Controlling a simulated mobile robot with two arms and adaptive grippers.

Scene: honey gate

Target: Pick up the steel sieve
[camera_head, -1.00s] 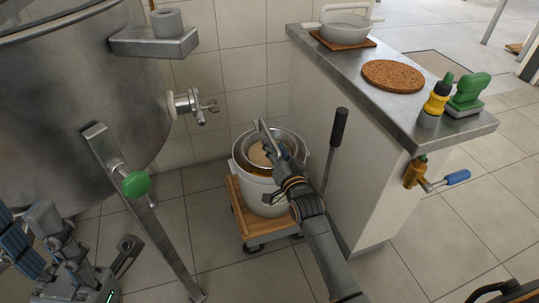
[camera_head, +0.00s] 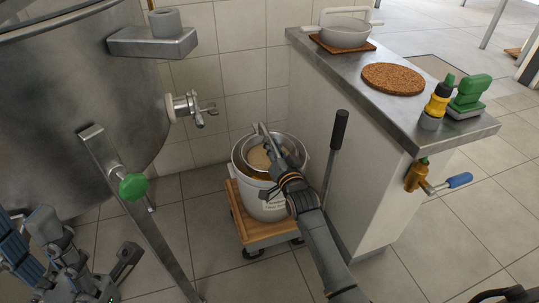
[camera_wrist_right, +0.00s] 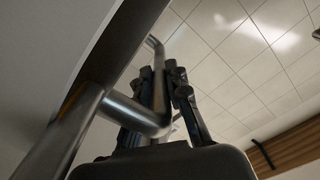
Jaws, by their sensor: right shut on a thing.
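The steel sieve (camera_head: 257,160) sits in the top of a white bucket (camera_head: 240,183). It is a round metal bowl with a tan inside, and a tubular handle rises from it. My right gripper (camera_head: 268,145) reaches in from the lower right and is shut on this handle. In the right wrist view its fingers (camera_wrist_right: 160,85) close around the bent steel tube (camera_wrist_right: 135,115). The gripper hides part of the sieve's right side. My left gripper (camera_head: 88,245) is at the lower left, open and empty, away from the bucket.
The bucket stands on a wooden dolly (camera_head: 236,209) with wheels. A black-handled rod (camera_head: 339,130) leans there.

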